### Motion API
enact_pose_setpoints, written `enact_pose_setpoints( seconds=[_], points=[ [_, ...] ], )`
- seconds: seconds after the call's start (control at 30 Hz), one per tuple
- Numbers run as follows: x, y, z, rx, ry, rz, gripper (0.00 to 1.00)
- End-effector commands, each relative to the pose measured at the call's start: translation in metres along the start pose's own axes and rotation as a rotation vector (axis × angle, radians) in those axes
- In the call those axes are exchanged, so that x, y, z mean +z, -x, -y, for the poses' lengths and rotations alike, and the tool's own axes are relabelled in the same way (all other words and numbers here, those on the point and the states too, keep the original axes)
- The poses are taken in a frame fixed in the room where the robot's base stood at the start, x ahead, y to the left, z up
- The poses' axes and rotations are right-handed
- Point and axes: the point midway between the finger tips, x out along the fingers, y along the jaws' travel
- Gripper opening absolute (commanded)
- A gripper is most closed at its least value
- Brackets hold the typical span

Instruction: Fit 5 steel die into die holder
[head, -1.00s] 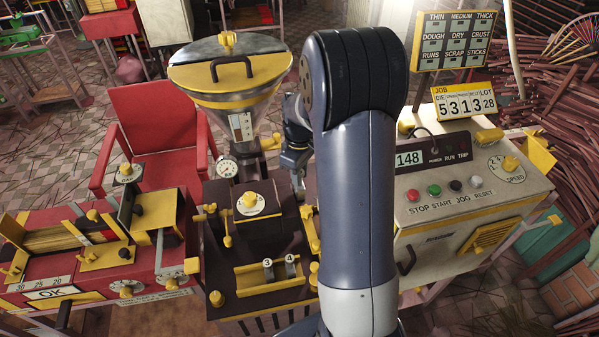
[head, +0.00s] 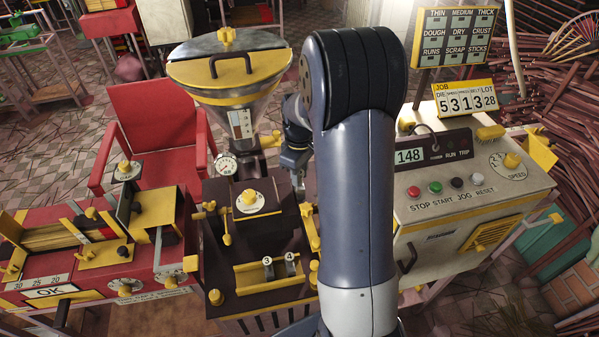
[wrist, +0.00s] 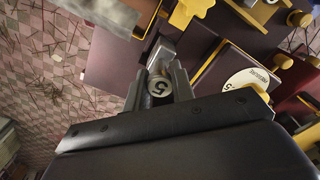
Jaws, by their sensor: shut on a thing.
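The 5 steel die (wrist: 159,88) is a small grey cylinder with a "5" on its face. In the wrist view it sits between the two fingers of my gripper (wrist: 160,84), which is shut on it. Just beyond the die is a grey metal piece (wrist: 162,54) on the dark machine; I cannot tell whether it is the die holder or whether the die touches it. In the head view my gripper (head: 299,180) hangs at the back right of the dark extruder, partly hidden by my arm; the die cannot be made out there.
The yellow-edged rack (head: 268,283) on the extruder holds the 3 die (head: 267,267) and the 4 die (head: 290,264). The funnel hopper (head: 228,75) stands left of my gripper. The control box (head: 450,220) is at right. The job board (head: 464,100) reads die 5.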

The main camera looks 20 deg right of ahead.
Motion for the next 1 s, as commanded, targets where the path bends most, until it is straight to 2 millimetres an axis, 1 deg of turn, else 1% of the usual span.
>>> enact_pose_setpoints(
  seconds=[0.2, 0.67, 1.0],
  points=[
    [0.0, -0.005, 0.0, 0.001, 0.0, -0.001, 0.0],
    [0.0, -0.006, 0.0, 0.001, 0.0, -0.001, 0.0],
    [0.0, -0.015, 0.0, 0.001, 0.0, -0.001, 0.0]
  ],
)
